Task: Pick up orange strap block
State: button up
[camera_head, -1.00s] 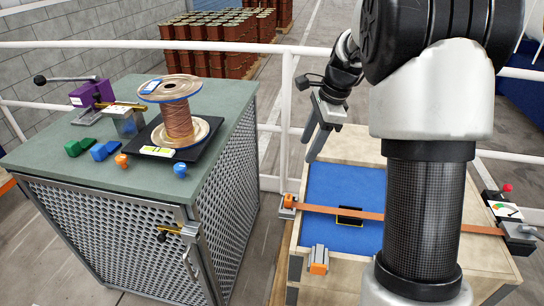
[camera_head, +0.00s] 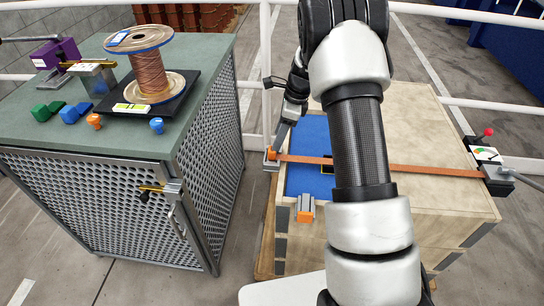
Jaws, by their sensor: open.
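An orange block (camera_head: 271,160) sits at the left end of the orange-brown strap (camera_head: 420,170), at the left edge of the wooden crate. A second block, grey with an orange front (camera_head: 306,214), sits on the crate's front edge. My gripper (camera_head: 277,145) is open and points down just above the orange block at the strap's left end. Its fingers are small and partly overlap in the view, so I cannot tell whether they touch the block.
The crate (camera_head: 462,200) has a blue pad (camera_head: 305,180) on top, partly hidden by my arm. A tensioner with a red knob (camera_head: 488,132) stands at the strap's right end. A green-topped cabinet (camera_head: 190,60) at left carries a wire spool (camera_head: 150,72). A white railing (camera_head: 265,60) runs behind.

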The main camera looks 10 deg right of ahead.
aim_at(272, 154)
jog(key=x, duration=0.5)
jog(key=shift+w+a+f+b, duration=0.2)
jog(key=shift+f+b, duration=0.05)
jog(key=shift+b, duration=0.15)
jog(key=c, duration=1.2)
jog(key=shift+o, duration=0.2)
jog(key=shift+r, duration=0.1)
